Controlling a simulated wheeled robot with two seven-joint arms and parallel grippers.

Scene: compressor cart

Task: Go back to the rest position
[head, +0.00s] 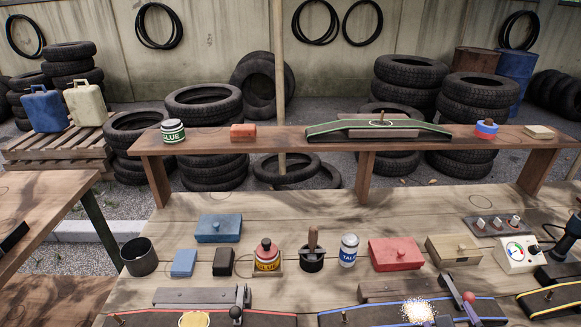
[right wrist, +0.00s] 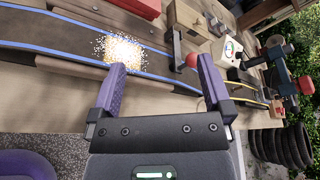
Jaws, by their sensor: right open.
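My right gripper (right wrist: 162,65) shows in the right wrist view. Its two purple fingers are spread wide apart with nothing between them. It is in front of the workbench edge, near a dark strip with blue edges (right wrist: 60,37) that bears a pale grainy pile (right wrist: 124,48). In the head view the same pile (head: 418,311) lies at the bottom right of the bench. Neither gripper shows in the head view, and my left gripper is in no frame.
The wooden workbench (head: 330,216) holds boxes, a glue pot (head: 267,256), a talc bottle (head: 348,250), a dark cup (head: 139,256) and a gauge box (head: 518,254). A raised shelf (head: 280,141) runs behind. Another table (head: 45,188) stands left, with a gap between.

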